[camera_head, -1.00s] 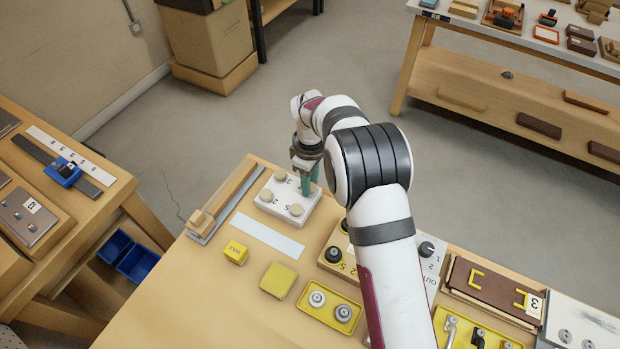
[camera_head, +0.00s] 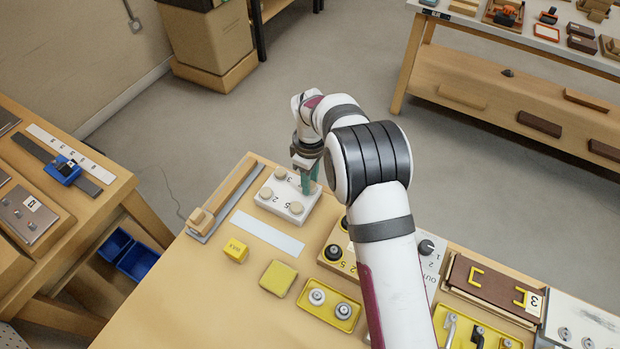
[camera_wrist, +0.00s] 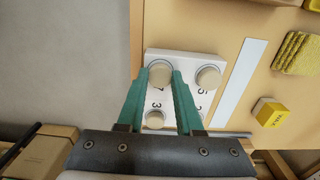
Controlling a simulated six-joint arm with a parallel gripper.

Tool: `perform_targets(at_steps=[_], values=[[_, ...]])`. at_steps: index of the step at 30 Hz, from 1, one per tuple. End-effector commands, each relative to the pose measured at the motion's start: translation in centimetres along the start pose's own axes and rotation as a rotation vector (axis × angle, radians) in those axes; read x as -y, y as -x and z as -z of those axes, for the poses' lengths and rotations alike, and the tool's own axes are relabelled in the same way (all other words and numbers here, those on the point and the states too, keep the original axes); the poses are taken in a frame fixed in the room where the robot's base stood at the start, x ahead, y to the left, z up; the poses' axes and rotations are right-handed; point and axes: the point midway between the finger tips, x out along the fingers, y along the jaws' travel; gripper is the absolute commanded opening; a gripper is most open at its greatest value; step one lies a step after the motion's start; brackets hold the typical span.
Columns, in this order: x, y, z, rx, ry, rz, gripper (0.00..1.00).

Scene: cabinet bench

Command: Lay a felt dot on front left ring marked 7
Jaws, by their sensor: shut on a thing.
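A white plate (camera_head: 262,207) carries printed numbers and round beige felt dots at its corners. In the wrist view, the plate (camera_wrist: 180,62) shows dots by 5 (camera_wrist: 208,77) and by 3 (camera_wrist: 154,120); the dot by 2 is mostly hidden by a finger. My gripper (camera_wrist: 161,74) points down with its green fingers shut on the felt dot (camera_wrist: 160,73) at the corner marked 7. Whether that dot touches the plate or is just above it, I cannot tell. In the head view, my gripper (camera_head: 309,187) hides that corner.
A wooden bar on a grey strip (camera_head: 225,200) lies left of the plate. A pale strip (camera_head: 267,232), a yellow wax block (camera_head: 236,250), a yellow pad (camera_head: 278,278) and a yellow tray (camera_head: 330,317) lie on the near side. A knob block (camera_head: 338,265) stands to the right.

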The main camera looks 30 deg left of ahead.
Motion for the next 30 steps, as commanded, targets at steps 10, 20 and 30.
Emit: perform_targets(at_steps=[10, 20, 30], values=[[0.01, -0.33, -0.01, 0.0, 0.0, 0.0, 0.0], [0.02, -0.33, -0.01, 0.0, 0.0, 0.001, 0.7], [0.01, -0.32, -0.01, 0.0, 0.0, 0.001, 0.85]])
